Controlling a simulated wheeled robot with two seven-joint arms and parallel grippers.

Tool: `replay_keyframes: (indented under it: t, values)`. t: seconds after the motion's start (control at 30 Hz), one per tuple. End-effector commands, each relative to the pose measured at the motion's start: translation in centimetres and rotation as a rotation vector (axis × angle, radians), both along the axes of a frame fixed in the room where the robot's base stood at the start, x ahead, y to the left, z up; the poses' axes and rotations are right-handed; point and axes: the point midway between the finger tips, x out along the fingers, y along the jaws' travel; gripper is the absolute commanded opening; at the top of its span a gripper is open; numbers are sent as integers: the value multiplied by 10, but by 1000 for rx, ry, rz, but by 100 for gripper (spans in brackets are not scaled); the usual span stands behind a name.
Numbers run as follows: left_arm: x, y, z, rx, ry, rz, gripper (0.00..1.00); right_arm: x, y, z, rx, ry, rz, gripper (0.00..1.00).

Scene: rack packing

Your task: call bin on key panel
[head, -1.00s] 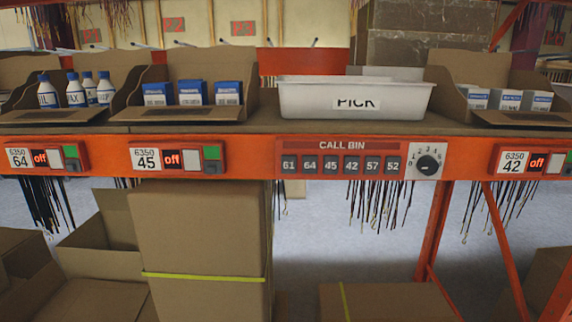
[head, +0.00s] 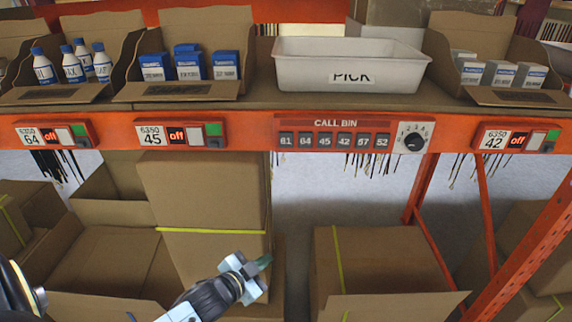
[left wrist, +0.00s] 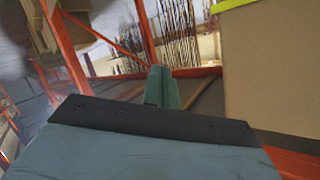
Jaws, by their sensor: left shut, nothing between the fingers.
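The call bin key panel (head: 333,134) is on the orange shelf beam, right of centre in the head view. It has a row of several grey keys, reading 61, 64, 45, 42, 57 and 52. A black rotary dial (head: 413,142) on a white plate is at its right end. My left gripper (head: 263,263) is low in the head view, below the panel and in front of the tall carton. Its fingers are shut and empty, and they also show in the left wrist view (left wrist: 163,88). My right gripper is not in view.
Label modules, such as number 45 (head: 178,135), sit along the beam. A tall carton (head: 203,190) and open cartons (head: 385,265) stand below. Dark cords hang under the beam.

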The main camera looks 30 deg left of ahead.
Motion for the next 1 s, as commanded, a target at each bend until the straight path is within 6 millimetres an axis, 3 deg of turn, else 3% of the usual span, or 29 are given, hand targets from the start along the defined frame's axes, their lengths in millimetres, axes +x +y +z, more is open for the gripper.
replay_keyframes:
  t: [0.03, 0.2, 0.3, 0.4, 0.5, 0.6, 1.0]
  values:
    - [7, -3, 43, 13, -63, -23, 0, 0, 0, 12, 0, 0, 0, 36]
    - [16, -20, 156, 51, -255, -98, 0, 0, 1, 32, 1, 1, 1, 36]
    - [14, -31, 210, 69, -346, -137, 0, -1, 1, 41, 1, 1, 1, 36]
    - [9, -40, 249, 82, -415, -167, 0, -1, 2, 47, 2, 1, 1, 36]
    - [5, -46, 273, 90, -458, -187, 0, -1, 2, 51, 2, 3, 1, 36]
    - [3, -49, 284, 94, -480, -196, 0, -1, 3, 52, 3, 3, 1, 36]
    - [4, -49, 285, 95, -484, -198, 0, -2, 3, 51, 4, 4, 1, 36]
